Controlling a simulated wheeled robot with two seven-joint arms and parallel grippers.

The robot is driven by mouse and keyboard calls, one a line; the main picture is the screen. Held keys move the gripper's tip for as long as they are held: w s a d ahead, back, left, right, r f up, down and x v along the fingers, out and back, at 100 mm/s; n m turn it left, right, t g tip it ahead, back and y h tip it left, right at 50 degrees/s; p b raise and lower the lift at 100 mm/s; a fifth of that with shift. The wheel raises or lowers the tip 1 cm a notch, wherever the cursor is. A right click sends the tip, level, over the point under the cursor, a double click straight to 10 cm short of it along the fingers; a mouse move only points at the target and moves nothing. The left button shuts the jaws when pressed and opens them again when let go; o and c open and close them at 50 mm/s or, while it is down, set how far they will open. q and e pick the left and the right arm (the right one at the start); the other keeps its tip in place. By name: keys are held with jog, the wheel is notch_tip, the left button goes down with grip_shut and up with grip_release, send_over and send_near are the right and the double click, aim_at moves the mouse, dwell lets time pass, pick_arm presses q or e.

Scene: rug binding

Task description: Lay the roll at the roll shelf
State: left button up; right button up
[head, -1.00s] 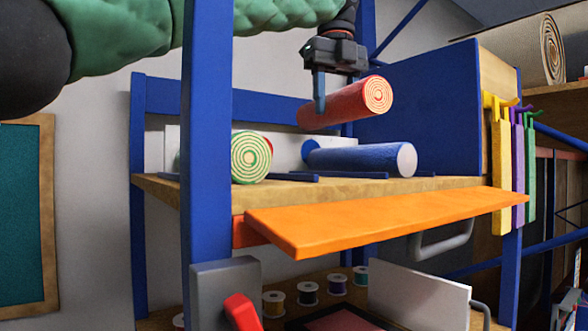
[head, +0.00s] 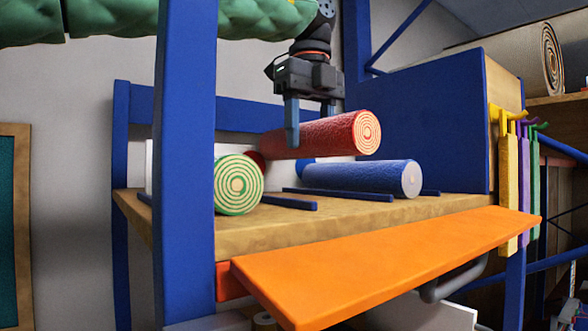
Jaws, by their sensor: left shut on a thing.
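My left gripper (head: 308,125) points down and is shut on a red roll (head: 335,135) with a pale spiral end. The red roll is held above the wooden roll shelf (head: 285,222), behind and above a blue roll (head: 360,177). The blue roll lies on the shelf at the right. A green-and-white spiral-ended roll (head: 239,184) lies on the shelf at the left, partly hidden by the blue post. Another red end shows just behind it, mostly hidden. My right gripper is not in view.
Low blue strips (head: 300,202) run across the shelf board. A blue post (head: 184,160) stands at the front left. A tilted orange panel (head: 385,262) juts out below the shelf front. A blue side panel (head: 425,125) closes the right. Yellow, purple and green hanging strips (head: 508,190) are beyond.

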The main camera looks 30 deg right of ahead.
pick_arm(q)
jog(key=a, duration=0.1)
jog(key=a+f, duration=0.1)
jog(key=s+a+f, duration=0.1)
jog(key=shift+a, duration=0.3)
jog(key=f, duration=0.3)
jog(key=shift+w+d+f, duration=0.1)
jog(key=shift+d+f, duration=0.05)
jog(key=shift+d, duration=0.05)
jog(key=shift+f, duration=0.3)
jog(key=shift+a, duration=0.15)
jog(key=shift+f, duration=0.15)
jog(key=o, duration=1)
